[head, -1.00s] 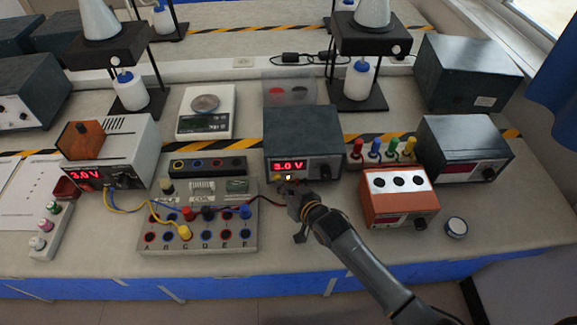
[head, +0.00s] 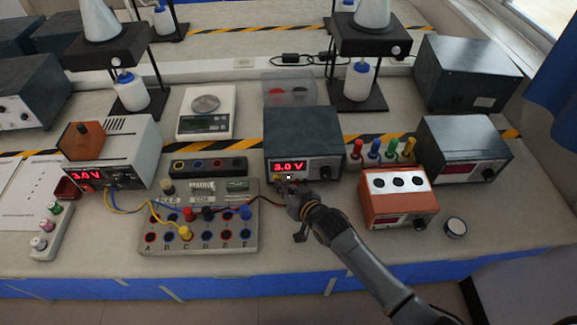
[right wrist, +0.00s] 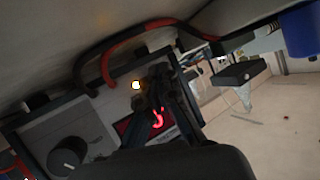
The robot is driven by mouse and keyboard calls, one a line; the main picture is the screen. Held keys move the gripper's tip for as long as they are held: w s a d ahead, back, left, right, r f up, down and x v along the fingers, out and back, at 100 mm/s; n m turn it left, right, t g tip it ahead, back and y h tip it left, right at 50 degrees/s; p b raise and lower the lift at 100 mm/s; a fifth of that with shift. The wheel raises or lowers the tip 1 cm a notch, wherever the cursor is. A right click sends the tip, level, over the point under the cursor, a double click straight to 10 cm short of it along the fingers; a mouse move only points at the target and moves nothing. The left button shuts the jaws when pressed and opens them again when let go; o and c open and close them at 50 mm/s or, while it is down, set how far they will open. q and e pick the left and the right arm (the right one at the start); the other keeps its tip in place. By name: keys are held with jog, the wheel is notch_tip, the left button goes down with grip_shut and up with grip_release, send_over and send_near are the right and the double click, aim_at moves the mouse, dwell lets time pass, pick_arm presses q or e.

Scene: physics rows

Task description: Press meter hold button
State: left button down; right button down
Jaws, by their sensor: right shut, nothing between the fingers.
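The meter (head: 305,130) is a dark grey box at mid-table, with a red display (head: 288,167) reading 3.0 V and a knob on its right. A small lit button (head: 288,177) shows under the display; it also shows bright in the right wrist view (right wrist: 136,85). My right gripper (head: 284,186) is shut and empty, its tips at the meter's lower front near the button. In the right wrist view the dark fingers (right wrist: 155,80) lie beside the button and partly cover the display (right wrist: 157,119). I cannot tell whether they touch it. My left gripper is out of view.
A terminal board (head: 190,240) with plugged leads lies left of my arm; a red lead runs toward the meter. An orange box (head: 385,205) stands to the right, with several coloured plugs (head: 375,148) behind it. The front table strip is mostly clear.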

jog(key=shift+s+r+p, duration=0.25)
jog(key=shift+s+p, duration=0.1)
jog(key=shift+p, duration=0.05)
jog(key=s+p, duration=0.2)
jog(key=s, duration=0.1)
jog(key=shift+s+f, duration=0.1)
jog(key=shift+s, duration=0.25)
jog(key=shift+s+f+p, duration=0.1)
jog(key=shift+s+p, duration=0.2)
jog(key=shift+s, duration=0.45)
